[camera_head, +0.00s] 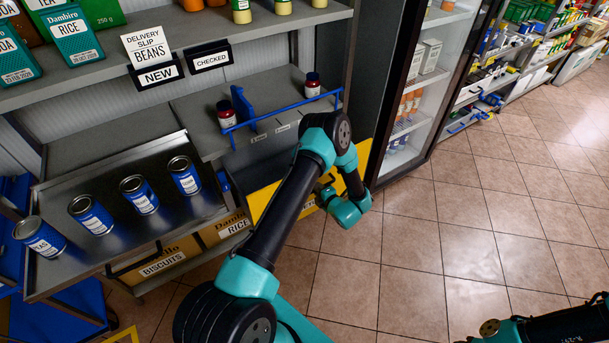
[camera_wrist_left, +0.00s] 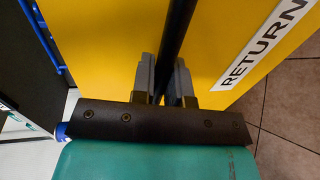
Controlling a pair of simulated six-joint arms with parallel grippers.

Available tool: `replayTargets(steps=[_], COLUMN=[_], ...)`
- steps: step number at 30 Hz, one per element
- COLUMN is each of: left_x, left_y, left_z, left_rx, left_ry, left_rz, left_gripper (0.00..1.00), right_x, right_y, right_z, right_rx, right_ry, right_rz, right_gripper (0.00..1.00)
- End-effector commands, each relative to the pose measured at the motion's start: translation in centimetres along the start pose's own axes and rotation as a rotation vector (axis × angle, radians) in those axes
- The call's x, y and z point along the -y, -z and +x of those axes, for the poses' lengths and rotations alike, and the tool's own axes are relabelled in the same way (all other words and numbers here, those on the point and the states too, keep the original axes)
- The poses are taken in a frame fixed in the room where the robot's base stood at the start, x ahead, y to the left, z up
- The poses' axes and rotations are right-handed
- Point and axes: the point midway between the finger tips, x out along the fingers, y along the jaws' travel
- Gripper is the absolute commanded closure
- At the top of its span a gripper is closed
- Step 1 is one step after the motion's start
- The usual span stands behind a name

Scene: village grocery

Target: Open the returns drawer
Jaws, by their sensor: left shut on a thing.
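The returns drawer has a yellow front (camera_head: 262,198), low under the grey shelf, partly hidden behind my left arm in the head view. In the left wrist view its yellow front (camera_wrist_left: 105,40) fills much of the picture, with a white label (camera_wrist_left: 262,42) reading "RETURN". A black bar handle (camera_wrist_left: 178,30) runs along the front. My left gripper (camera_wrist_left: 166,82) is shut on this handle, one grey finger on each side. In the head view my left gripper (camera_head: 327,190) is small and partly hidden by its wrist. I cannot tell whether the drawer stands out from the unit.
Blue cans (camera_head: 140,194) stand on the left shelf, and two small jars (camera_head: 227,116) stand behind a blue rail (camera_head: 285,112). Biscuit and rice cartons (camera_head: 165,262) sit below. A glass-door cooler (camera_head: 415,90) stands right of the drawer. The tiled floor (camera_head: 430,240) in front is clear.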

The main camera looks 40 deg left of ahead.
Motion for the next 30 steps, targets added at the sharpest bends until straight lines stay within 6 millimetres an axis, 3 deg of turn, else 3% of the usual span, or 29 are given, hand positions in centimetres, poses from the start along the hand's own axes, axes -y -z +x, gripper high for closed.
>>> replayTargets(steps=[3, 9, 23, 24, 30], left_x=[0.6, 1.2, 1.4, 1.4, 1.4], left_y=[-0.1, -0.1, 0.0, 0.0, 0.0], left_z=[-3.0, -5.9, -6.6, -6.6, -6.6], left_rx=[0.003, 0.001, -0.001, -0.001, -0.001], left_ry=[0.0, -0.001, 0.0, 0.0, 0.0], left_rz=[0.002, 0.001, -0.001, -0.001, -0.001], left_gripper=[1.0, 1.0, 1.0, 0.83, 0.63], right_x=[0.0, 0.0, 0.0, 0.0, 0.0], right_y=[0.0, 0.0, 0.0, 0.0, 0.0], right_z=[0.0, 0.0, 0.0, 0.0, 0.0], right_rx=[0.0, 0.0, 0.0, 0.0, 0.0], right_ry=[0.0, 0.0, 0.0, 0.0, 0.0], right_rz=[0.0, 0.0, 0.0, 0.0, 0.0], right_gripper=[0.57, 0.57, 0.57, 0.57, 0.57])
